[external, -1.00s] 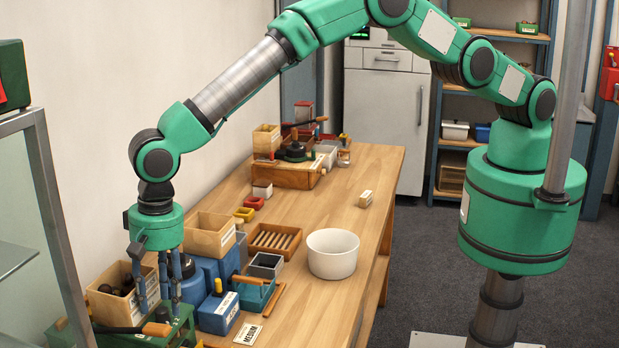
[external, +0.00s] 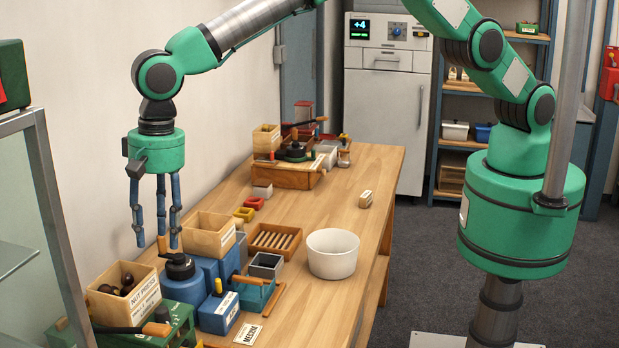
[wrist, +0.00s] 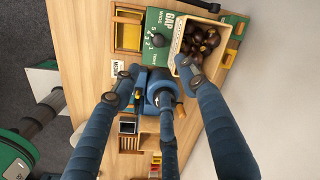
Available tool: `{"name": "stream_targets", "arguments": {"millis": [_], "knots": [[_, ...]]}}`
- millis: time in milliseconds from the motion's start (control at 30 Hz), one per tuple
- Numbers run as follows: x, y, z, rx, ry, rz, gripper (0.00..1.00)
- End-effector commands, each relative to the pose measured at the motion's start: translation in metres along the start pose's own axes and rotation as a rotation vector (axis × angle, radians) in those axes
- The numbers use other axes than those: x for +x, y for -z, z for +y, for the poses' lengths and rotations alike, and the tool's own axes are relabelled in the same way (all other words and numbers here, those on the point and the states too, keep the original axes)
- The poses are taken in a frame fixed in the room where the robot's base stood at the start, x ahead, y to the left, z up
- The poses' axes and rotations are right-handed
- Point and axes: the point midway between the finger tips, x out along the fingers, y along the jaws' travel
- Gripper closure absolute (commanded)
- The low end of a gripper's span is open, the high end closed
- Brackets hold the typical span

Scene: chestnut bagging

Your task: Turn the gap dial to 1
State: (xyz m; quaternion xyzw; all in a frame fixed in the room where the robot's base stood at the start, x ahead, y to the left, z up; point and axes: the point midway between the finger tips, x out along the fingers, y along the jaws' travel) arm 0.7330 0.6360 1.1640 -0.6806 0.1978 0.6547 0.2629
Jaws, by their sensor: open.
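The gap dial (wrist: 158,41) is a small dark knob on the green machine (wrist: 155,22), beside white numbers and the word GAP in the wrist view. Its pointer is too small to read. In the external view, the green machine (external: 128,342) stands at the table's near left end, under a wooden hopper of chestnuts (external: 122,290). My gripper (external: 155,240) is open and empty, its three blue fingers pointing down, well above the machine and apart from it. In the wrist view, the fingers of my gripper (wrist: 160,80) are spread below the dial.
A blue machine with a black cap (external: 180,268) stands right beside the green machine. A wooden box (external: 209,235), a blue box (external: 219,313) and a teal tool (external: 254,293) crowd nearby. A white bowl (external: 333,254) stands to the right.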

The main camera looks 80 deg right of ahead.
Motion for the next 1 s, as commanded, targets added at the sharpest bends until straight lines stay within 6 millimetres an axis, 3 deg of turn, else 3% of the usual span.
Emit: {"name": "stream_targets", "arguments": {"millis": [1000], "knots": [[-0.103,0.082,0.075,-0.095,0.052,0.031,0.57]]}}
